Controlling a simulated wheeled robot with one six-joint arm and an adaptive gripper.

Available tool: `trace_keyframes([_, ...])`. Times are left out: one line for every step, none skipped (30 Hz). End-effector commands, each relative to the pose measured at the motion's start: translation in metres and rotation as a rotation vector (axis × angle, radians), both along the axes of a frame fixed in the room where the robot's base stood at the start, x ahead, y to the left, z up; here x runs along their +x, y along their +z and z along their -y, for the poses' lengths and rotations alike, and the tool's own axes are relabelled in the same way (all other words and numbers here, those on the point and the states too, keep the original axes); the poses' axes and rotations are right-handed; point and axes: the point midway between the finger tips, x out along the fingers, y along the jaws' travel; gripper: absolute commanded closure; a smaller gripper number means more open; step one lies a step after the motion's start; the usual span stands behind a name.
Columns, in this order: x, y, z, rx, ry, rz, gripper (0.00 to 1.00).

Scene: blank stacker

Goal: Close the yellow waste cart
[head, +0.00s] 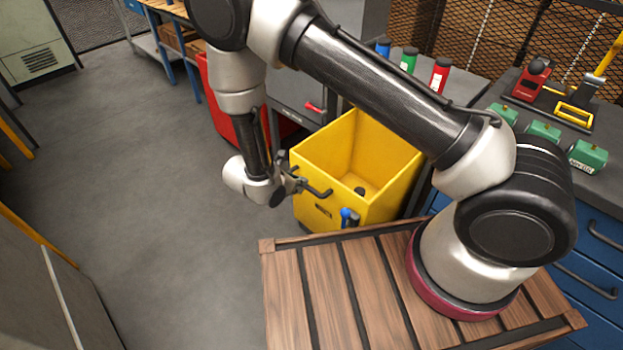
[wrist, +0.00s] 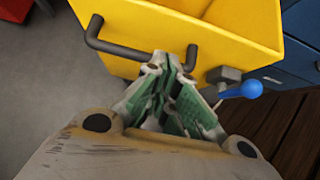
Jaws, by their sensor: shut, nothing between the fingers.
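The yellow waste cart (head: 380,154) is a yellow open-topped bin in the middle of the head view, standing out from under the grey bench. My gripper (head: 296,184) is shut and empty, in front of that face. In the wrist view my gripper (wrist: 174,66) has its fingertips by the right end of the handle; I cannot tell whether they touch it.
A blue-knobbed lever (wrist: 250,89) is right of the handle. A red cart (head: 218,112) stands behind to the left. The grey bench (head: 468,86) holds bottles and green blocks. A wooden slatted platform (head: 285,300) is in front. Grey floor (head: 150,170) at left is free.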

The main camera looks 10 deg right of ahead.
Motion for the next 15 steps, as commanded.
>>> trace_keyframes([0.004, -0.008, 0.008, -0.002, -0.003, -0.002, 1.00])
trace_keyframes([0.007, -0.013, 0.012, -0.003, -0.004, -0.002, 1.00])
trace_keyframes([0.010, -0.018, 0.016, -0.002, -0.004, -0.002, 1.00])
trace_keyframes([0.013, -0.020, 0.019, -0.001, -0.004, -0.002, 1.00])
trace_keyframes([0.016, -0.018, 0.024, 0.000, -0.005, -0.001, 1.00])
trace_keyframes([0.020, -0.018, 0.028, 0.000, -0.004, 0.000, 1.00])
trace_keyframes([0.022, -0.018, 0.032, 0.001, -0.005, 0.000, 1.00])
trace_keyframes([0.025, -0.018, 0.034, 0.001, -0.004, 0.000, 1.00])
trace_keyframes([0.027, -0.018, 0.038, 0.001, -0.004, 0.000, 1.00])
trace_keyframes([0.029, -0.018, 0.040, 0.001, -0.004, 0.000, 1.00])
trace_keyframes([0.030, -0.018, 0.042, 0.002, -0.003, 0.001, 1.00])
trace_keyframes([0.032, -0.018, 0.043, 0.001, -0.002, 0.000, 1.00])
trace_keyframes([0.032, -0.017, 0.045, 0.001, -0.002, 0.000, 1.00])
trace_keyframes([0.033, -0.017, 0.045, 0.001, -0.002, 0.000, 1.00])
trace_keyframes([0.034, -0.017, 0.046, 0.001, -0.002, 0.000, 1.00])
